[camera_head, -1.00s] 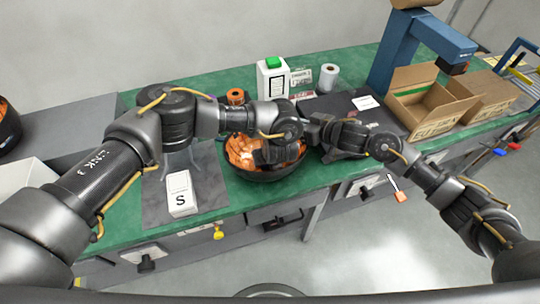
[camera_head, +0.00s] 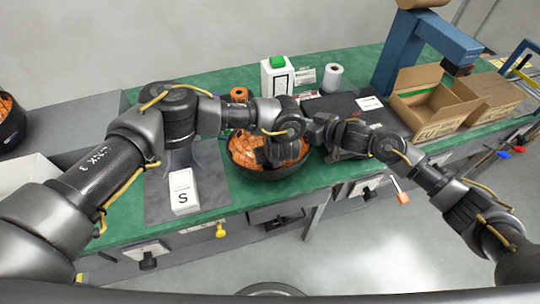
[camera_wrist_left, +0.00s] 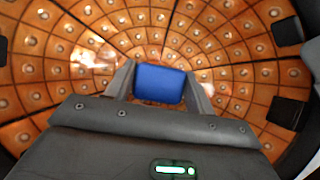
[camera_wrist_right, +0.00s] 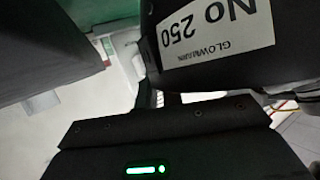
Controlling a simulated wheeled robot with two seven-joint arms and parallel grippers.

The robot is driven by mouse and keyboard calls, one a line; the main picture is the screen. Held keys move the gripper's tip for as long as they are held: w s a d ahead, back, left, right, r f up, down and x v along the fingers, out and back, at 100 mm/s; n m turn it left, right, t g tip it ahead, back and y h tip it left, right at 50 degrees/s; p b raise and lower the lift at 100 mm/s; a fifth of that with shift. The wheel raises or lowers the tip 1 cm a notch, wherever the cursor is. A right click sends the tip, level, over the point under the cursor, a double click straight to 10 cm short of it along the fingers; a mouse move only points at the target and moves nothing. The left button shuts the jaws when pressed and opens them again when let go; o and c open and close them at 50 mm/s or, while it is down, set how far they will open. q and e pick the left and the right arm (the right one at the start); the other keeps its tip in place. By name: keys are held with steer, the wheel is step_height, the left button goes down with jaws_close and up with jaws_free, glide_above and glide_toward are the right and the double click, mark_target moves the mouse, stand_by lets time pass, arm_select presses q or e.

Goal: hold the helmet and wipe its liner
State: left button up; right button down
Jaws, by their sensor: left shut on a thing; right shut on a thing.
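The helmet (camera_head: 262,175) is a black shell lying open side up near the bench's front edge. Its liner (camera_head: 243,148) is orange and padded; in the left wrist view, rows of round studs cover the liner (camera_wrist_left: 232,50). My left gripper (camera_head: 272,160) reaches down inside the helmet, shut on a blue pad (camera_wrist_left: 160,84). The pad is in front of the liner; contact is unclear. My right gripper (camera_head: 314,133) is at the helmet's right side, shut on its edge. In the right wrist view the black shell (camera_wrist_right: 290,58) bears a white "No 250" label; the fingertips are mostly hidden.
A white box marked S (camera_head: 183,192) lies on a grey mat left of the helmet. Behind stand an orange roll (camera_head: 238,95), a white bottle with green cap (camera_head: 277,76) and a white roll (camera_head: 332,77). An open carton (camera_head: 430,118) stands right. Another helmet (camera_head: 10,128) is far left.

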arm_select(q)
step_height(320, 180, up, 14)
steer(key=shift+f, duration=0.2)
stand_by(0.7)
arm_select(e)
steer(key=c, duration=1.5)
jaws_free()
steer(key=shift+o, duration=0.2)
steer(key=shift+d, duration=0.1)
steer(key=v, duration=1.2)
arm_select(q)
steer(key=shift+f, duration=0.1)
arm_select(e)
steer(key=shift+s+f, duration=0.1)
